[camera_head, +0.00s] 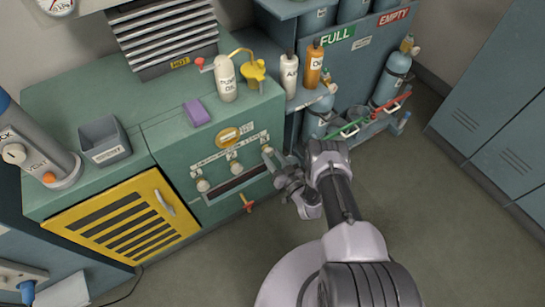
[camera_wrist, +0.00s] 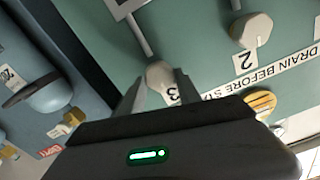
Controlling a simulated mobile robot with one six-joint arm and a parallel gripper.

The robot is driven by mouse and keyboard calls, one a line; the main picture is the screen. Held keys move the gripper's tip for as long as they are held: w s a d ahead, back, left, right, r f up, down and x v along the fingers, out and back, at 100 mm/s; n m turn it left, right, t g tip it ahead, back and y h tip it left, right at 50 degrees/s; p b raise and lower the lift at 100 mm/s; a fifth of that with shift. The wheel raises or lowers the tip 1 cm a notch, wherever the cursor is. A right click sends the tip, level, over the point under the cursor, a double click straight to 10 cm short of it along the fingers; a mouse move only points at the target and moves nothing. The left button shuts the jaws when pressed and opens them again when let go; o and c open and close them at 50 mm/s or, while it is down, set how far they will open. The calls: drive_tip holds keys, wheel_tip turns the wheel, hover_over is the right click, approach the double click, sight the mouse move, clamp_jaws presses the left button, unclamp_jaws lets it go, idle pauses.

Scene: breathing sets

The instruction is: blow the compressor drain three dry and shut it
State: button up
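The green compressor cabinet (camera_head: 165,150) has a row of pale drain knobs on its front. Drain knob three (camera_head: 267,151) is the rightmost in the head view. In the wrist view drain knob three (camera_wrist: 160,74) sits beside its "3" label, with my gripper (camera_wrist: 160,84) fingers on either side of it. I cannot tell whether they touch the knob. My gripper (camera_head: 276,164) reaches the cabinet front from the lower right. Drain knob two (camera_head: 236,168) is free to the left, and also shows in the wrist view (camera_wrist: 250,30). No spray or water is visible at the knobs.
A dark slot (camera_head: 237,182) and a red-orange handle (camera_head: 247,203) lie below the knobs. A yellow louvred door (camera_head: 125,220) is at the left. A cylinder rack (camera_head: 345,110) stands close on the right. The floor (camera_head: 425,215) at the right is open.

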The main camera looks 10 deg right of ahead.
clamp_jaws()
